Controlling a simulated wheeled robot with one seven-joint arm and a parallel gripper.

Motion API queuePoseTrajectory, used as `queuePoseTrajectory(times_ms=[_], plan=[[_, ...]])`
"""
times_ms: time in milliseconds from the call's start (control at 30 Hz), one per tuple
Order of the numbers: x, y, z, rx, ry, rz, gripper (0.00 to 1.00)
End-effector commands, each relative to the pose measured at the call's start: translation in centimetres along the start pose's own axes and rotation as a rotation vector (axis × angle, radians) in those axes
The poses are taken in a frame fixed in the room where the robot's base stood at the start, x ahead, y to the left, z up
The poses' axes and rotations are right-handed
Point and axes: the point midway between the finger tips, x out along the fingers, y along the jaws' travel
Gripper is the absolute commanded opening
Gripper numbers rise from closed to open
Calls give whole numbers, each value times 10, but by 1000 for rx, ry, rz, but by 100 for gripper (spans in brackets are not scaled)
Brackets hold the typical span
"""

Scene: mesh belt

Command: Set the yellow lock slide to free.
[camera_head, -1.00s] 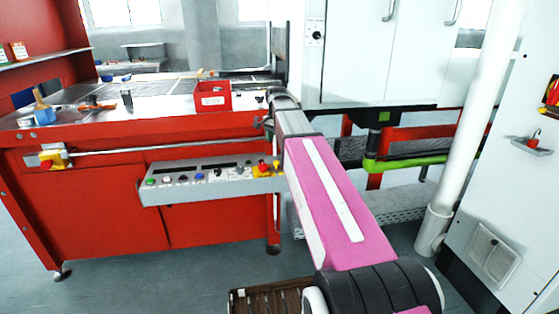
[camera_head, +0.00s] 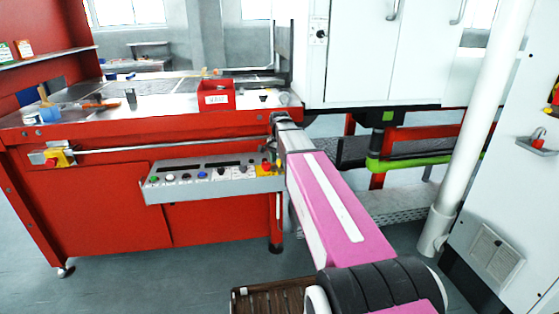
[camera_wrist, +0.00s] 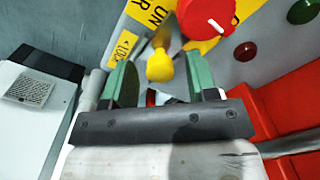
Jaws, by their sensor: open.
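The yellow lock slide (camera_wrist: 160,66) shows in the wrist view as a rounded yellow knob in front of a yellow plate (camera_wrist: 150,14). Beside it is a yellow label reading LOCK (camera_wrist: 122,47); part of a word like RUN is further up. My gripper (camera_wrist: 160,72) is open, with one green finger on each side of the knob. I cannot tell whether either finger touches it. In the head view my gripper is mostly hidden by my arm, at the right end of the grey control panel (camera_head: 205,190). The slide cannot be made out there.
A red rotary knob (camera_wrist: 206,16) sits close to the slide, with a dark red button (camera_wrist: 245,50) and a green button (camera_wrist: 303,11) to its right. The red machine table (camera_head: 120,131) stands above the control panel, with a red bin (camera_head: 216,96) on it.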

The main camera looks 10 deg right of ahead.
Motion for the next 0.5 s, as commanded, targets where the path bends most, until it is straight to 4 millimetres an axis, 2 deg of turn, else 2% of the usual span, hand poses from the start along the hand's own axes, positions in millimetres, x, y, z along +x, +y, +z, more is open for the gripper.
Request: queuePoseTrajectory(times_ms=[100,167,200,267,300,500], plan=[[0,0,0,0,0,0,53],[0,0,0,0,0,0,36],[0,0,0,0,0,0,23],[0,0,0,0,0,0,4],[0,0,0,0,0,0,0],[0,4,-4,1,0,0,0]])
